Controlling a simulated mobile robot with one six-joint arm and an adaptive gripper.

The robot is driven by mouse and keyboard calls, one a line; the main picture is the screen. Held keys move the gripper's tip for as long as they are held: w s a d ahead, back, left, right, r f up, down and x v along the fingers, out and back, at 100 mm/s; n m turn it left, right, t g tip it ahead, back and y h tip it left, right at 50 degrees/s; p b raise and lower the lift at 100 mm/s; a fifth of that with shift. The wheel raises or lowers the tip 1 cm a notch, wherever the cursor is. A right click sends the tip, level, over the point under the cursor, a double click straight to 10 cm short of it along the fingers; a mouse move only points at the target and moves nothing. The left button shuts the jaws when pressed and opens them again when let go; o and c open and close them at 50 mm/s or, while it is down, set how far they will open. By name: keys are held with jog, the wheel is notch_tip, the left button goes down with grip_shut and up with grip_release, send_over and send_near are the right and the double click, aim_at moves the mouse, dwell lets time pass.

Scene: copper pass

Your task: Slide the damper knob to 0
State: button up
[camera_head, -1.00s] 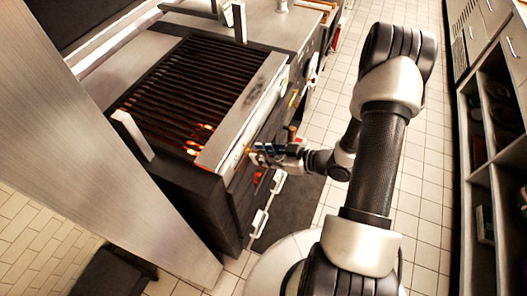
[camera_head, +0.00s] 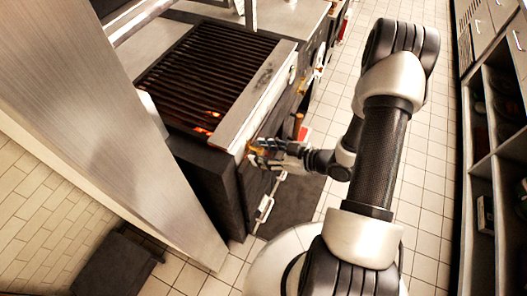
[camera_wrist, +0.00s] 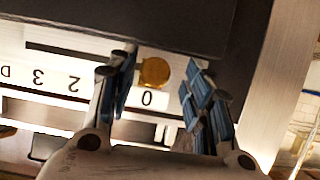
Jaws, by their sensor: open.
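The damper knob (camera_wrist: 154,72) is a round gold knob at the end of a dark slot in the wrist view. It sits just above the 0 on the pale number scale (camera_wrist: 60,82), whose figures appear upside down; 3 and 2 show farther left. My gripper (camera_wrist: 157,80) is open, one finger on each side of the knob; I cannot tell whether either touches it. The left finger hides part of the scale and slot. In the head view my gripper (camera_head: 259,150) is at the front of the grill, near its close corner.
The grill (camera_head: 205,75) has dark bars with glowing coals beneath. A broad steel pillar (camera_head: 120,130) stands close on the left. A white handle (camera_head: 265,209) is on the grill's front below my gripper. Tiled floor (camera_head: 415,190) lies open to the right, with shelves beyond.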

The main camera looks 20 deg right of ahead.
jog(key=shift+s+d+r, duration=0.2)
jog(key=shift+s+d, duration=0.05)
jog(key=shift+d, duration=0.2)
jog(key=v, duration=1.1)
jog(key=shift+s+f, duration=0.1)
